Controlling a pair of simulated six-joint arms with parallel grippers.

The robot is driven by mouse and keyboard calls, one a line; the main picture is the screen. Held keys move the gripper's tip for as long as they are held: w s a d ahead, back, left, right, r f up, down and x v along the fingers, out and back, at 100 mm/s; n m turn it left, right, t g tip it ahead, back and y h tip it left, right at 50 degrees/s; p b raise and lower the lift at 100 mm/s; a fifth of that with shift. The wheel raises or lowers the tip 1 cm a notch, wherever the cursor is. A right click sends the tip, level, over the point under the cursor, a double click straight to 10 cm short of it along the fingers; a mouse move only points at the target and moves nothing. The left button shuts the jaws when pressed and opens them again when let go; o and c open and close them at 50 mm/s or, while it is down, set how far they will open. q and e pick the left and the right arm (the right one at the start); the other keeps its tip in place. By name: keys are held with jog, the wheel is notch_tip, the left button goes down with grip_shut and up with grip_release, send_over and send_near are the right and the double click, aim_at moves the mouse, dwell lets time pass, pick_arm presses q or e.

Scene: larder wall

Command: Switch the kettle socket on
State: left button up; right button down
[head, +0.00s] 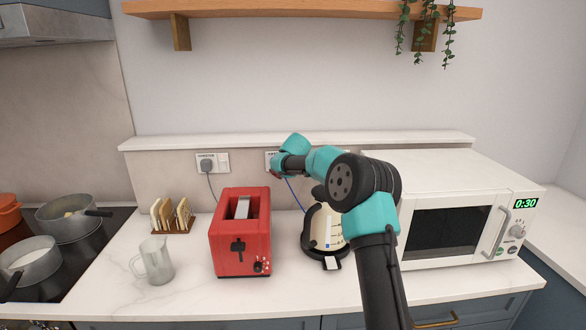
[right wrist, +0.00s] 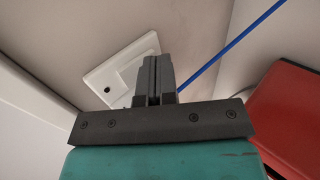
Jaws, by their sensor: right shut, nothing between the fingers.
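The kettle socket (head: 269,157) is a white wall plate with small dark lettering, mostly hidden behind my right gripper in the head view. In the right wrist view its plate (right wrist: 106,75) lies right behind the fingers, with a small dark mark near its left end. My right gripper (head: 275,174) is shut and empty, its fingertips (right wrist: 153,62) overlapping the plate; I cannot tell whether they touch it. The switch position cannot be made out. A blue cord (head: 295,195) runs from the socket area towards the cream kettle (head: 322,225). My left gripper is not in view.
A second wall socket (head: 222,162) with a dark plug is left of it. The red toaster (head: 227,247), toast rack (head: 173,231) and glass jug (head: 157,262) stand on the counter. The white microwave (head: 450,185) is on the right. A ledge (head: 180,141) runs above the sockets.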

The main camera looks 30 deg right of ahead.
jog(key=shift+w+d+f, duration=0.1)
jog(key=shift+w, duration=0.05)
dwell(0.3)
jog(key=shift+r, duration=0.9)
